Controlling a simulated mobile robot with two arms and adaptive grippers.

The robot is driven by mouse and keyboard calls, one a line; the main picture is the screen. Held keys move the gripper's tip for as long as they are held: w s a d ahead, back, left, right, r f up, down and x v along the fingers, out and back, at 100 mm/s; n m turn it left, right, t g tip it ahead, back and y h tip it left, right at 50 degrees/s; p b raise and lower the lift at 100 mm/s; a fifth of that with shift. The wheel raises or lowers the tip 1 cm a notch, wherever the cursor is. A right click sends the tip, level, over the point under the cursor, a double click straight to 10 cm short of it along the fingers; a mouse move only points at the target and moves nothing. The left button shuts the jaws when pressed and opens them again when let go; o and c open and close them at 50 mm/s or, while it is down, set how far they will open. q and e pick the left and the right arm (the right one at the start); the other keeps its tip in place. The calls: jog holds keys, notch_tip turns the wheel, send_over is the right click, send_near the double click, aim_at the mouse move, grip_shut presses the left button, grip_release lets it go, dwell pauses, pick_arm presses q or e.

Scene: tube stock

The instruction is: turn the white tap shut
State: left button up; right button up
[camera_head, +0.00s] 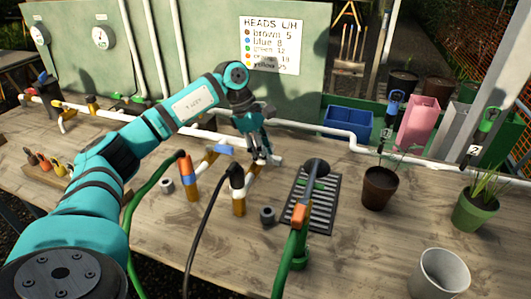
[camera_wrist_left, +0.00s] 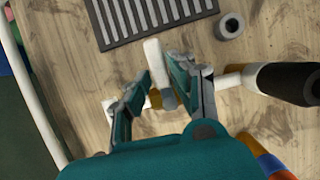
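The white tap's lever (camera_wrist_left: 154,60) shows in the left wrist view as a pale bar between my left gripper's fingers, with a brass-coloured part below it. My left gripper (camera_wrist_left: 160,82) is open, with one finger on each side of the lever. A gap shows on the left side; whether the right finger touches it I cannot tell. In the head view my left gripper (camera_head: 262,153) points down over the white pipe branch beside the black hose end (camera_head: 237,178), and it hides most of the tap. My right gripper is in neither view.
A drain grate (camera_head: 312,200) lies right of the gripper, with an orange-and-green hose fitting (camera_head: 299,215) over it. Another orange-capped hose end (camera_head: 186,165) stands to the left. A brown pot (camera_head: 379,188) and a green pot (camera_head: 475,212) stand right. A white pipe (camera_head: 330,130) runs behind.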

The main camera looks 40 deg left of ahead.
pick_arm(q)
jog(key=shift+o, duration=1.4)
jog(key=v, duration=1.2)
